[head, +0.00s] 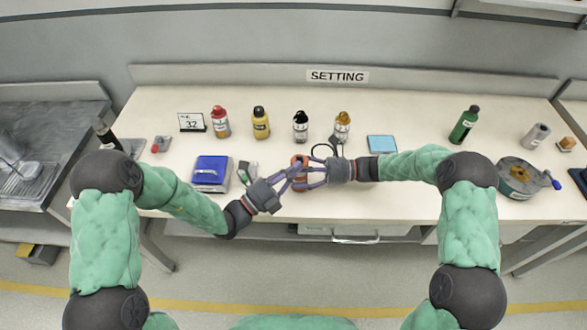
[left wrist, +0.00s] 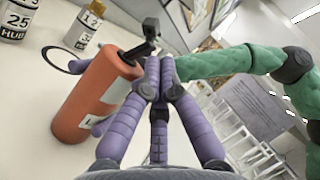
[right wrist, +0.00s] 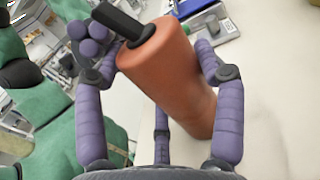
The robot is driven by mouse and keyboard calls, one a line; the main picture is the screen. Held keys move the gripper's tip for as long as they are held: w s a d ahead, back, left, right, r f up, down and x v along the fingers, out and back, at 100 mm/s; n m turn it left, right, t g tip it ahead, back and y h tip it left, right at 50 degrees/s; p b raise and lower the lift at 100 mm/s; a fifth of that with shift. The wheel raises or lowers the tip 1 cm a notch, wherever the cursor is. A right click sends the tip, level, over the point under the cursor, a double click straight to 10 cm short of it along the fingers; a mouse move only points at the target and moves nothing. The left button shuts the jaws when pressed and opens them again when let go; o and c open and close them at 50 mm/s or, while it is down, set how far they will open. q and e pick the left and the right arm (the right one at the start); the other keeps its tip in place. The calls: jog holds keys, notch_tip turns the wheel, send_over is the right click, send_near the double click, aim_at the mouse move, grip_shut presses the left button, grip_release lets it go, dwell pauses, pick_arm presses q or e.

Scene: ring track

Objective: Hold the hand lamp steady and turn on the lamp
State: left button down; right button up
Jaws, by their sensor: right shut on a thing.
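The hand lamp is an orange cylinder (head: 299,160) with a black piece on its top end, near the front middle of the table. My right gripper (head: 305,176) is shut around its body; in the right wrist view the lamp's orange body (right wrist: 175,85) lies between the fingers. In the left wrist view the lamp (left wrist: 92,98) stands tilted, its black top piece (left wrist: 148,32) just above my left gripper (left wrist: 158,72). The left fingertips are bunched together beside the lamp's top, with nothing seen between them. I cannot tell whether they touch the lamp.
Several bottles (head: 260,122) stand in a row behind the lamp. A blue-topped box (head: 212,170) lies left, a light-blue pad (head: 382,145) right. A green bottle (head: 464,125) and a round grey device (head: 522,178) stand far right. Table between pad and green bottle is clear.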

pick_arm(q)
jog(key=shift+w+r+n+g+y, duration=0.15)
jog(key=shift+r+n+y, duration=0.15)
jog(key=shift+n+y, duration=0.25)
jog(key=shift+w+r+n+g+y, duration=0.15)
jog(key=shift+r+n+y, duration=0.15)
jog(key=shift+n+y, duration=0.25)
jog(key=shift+w+r+n+g+y, duration=0.2)
jog(key=shift+r+n+g+y, duration=0.15)
jog(key=shift+n, duration=0.3)
jog(key=shift+w+r+n+g+y, duration=0.2)
jog(key=shift+n+g+y, duration=0.2)
jog(key=shift+n, duration=0.25)
jog(key=shift+w+r+n+g+y, duration=0.15)
jog(key=shift+w+n+g+y, duration=0.1)
jog(key=shift+n+y, duration=0.15)
jog(key=shift+s, duration=0.1)
jog(key=s+a+r, duration=0.4)
jog(key=s+a, duration=0.3)
jog(key=s, duration=0.2)
jog(key=shift+s+a+r, duration=0.25)
jog(key=shift+a, duration=0.15)
